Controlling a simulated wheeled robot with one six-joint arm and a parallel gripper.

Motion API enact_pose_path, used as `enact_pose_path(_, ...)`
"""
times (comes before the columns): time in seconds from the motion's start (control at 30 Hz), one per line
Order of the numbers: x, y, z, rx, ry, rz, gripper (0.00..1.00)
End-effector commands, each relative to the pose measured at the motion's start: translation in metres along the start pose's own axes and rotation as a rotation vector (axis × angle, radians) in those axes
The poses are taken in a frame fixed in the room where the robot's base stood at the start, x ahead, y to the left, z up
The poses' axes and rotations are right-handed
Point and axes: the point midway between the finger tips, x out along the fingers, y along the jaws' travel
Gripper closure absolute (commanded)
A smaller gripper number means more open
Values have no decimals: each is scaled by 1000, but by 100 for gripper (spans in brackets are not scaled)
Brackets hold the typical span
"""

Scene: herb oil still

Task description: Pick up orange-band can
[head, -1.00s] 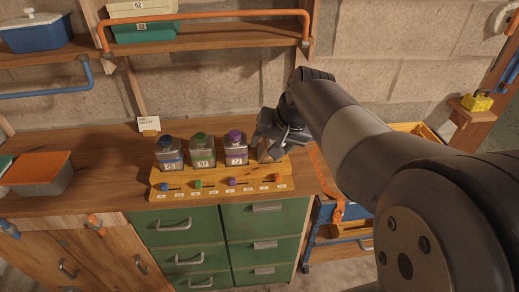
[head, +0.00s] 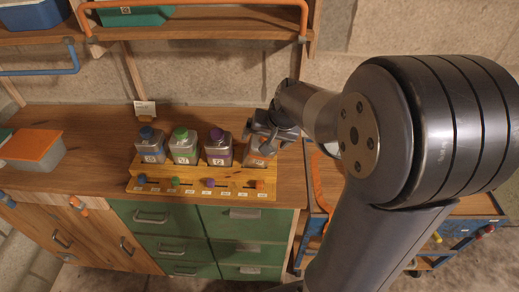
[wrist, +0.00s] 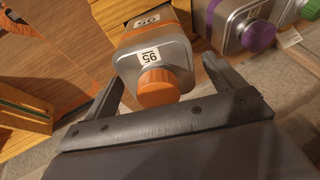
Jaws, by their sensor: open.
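The orange-band can (wrist: 155,49) is a grey metal can with an orange cap, an orange band and a label reading 95. It stands in the right-end place of the wooden rack (head: 150,185). In the head view the can (head: 257,158) shows below my gripper (head: 268,137), which hides its top. In the wrist view my gripper (wrist: 163,70) is open, with one finger on each side of the can's capped end. Gaps show between the fingers and the can, so it is not gripped.
A purple-capped can (head: 218,150), a green-capped can (head: 184,150) and a blue-capped can (head: 150,148) stand left of it in the rack. Small coloured knobs line the rack's front. A shelf with an orange rail (head: 195,5) is above. An orange-lidded box (head: 32,147) sits at left.

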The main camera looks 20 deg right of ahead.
Motion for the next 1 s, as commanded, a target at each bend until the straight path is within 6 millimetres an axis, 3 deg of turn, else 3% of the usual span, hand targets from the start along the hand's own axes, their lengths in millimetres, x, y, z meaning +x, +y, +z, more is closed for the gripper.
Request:
enact_pose_path(0.13, 14, 0, 0, 0, -1, -1, 11)
enact_pose_path(0.4, 16, 0, 0, 0, 1, -1, 11)
enact_pose_path(1.0, 16, 0, 0, 0, 1, -1, 60)
